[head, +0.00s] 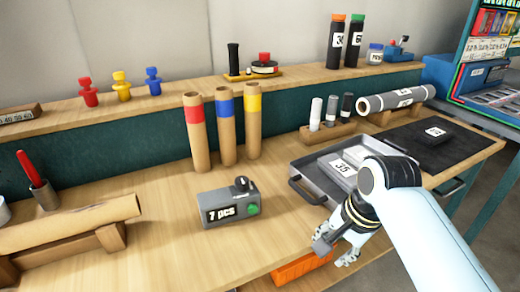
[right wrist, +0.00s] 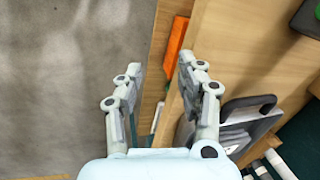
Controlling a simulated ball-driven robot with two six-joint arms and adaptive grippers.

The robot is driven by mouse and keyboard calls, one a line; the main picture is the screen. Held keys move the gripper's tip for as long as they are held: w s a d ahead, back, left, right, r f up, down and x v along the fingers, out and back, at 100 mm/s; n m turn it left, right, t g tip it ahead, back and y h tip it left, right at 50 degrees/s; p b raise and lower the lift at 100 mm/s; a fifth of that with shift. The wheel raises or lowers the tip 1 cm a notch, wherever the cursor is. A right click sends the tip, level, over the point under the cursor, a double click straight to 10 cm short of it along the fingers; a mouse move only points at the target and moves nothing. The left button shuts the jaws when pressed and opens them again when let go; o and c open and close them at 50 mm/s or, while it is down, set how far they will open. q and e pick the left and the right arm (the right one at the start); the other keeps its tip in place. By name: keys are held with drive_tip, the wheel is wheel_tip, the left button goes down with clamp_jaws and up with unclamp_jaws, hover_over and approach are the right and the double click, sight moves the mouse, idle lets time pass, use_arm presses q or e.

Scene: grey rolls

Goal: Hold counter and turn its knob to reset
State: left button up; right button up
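The counter (head: 230,205) is a grey box on the wooden bench in the head view, with a display reading "7 pcs". Its black knob (head: 242,184) sits on top and a green button (head: 253,210) is on its front right. My right gripper (head: 335,250) is at the front edge of the bench, to the right of the counter and apart from it. In the right wrist view its fingers (right wrist: 160,75) are spread with nothing between them. My left gripper is not in view.
A grey tray (head: 308,190) with labelled boxes lies right of the counter, close to my right arm. Three cardboard tubes (head: 228,130) stand behind the counter. A wooden roll on a stand (head: 70,222) lies at left. An orange bin (head: 300,268) is below the front edge.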

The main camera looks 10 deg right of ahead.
use_arm(q)
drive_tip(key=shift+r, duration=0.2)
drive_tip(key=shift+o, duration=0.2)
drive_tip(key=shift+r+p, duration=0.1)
drive_tip(key=shift+p, duration=0.2)
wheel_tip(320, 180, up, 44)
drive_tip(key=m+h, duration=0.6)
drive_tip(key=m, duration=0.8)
hover_over(224, 195)
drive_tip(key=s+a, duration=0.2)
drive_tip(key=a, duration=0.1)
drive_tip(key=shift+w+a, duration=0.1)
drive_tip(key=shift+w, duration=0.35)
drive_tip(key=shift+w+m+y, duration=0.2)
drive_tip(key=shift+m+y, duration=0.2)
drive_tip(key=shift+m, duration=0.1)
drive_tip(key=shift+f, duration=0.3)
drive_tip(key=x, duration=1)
use_arm(e)
drive_tip(key=w+a+r+m+g+y, duration=0.1)
drive_tip(key=w+a+r+m+y, duration=0.1)
drive_tip(key=w+a+r+m, duration=0.8)
drive_tip(key=w+a+r, duration=0.2)
drive_tip(key=w+r, duration=0.3)
drive_tip(key=r, duration=0.1)
drive_tip(key=shift+a, duration=0.4)
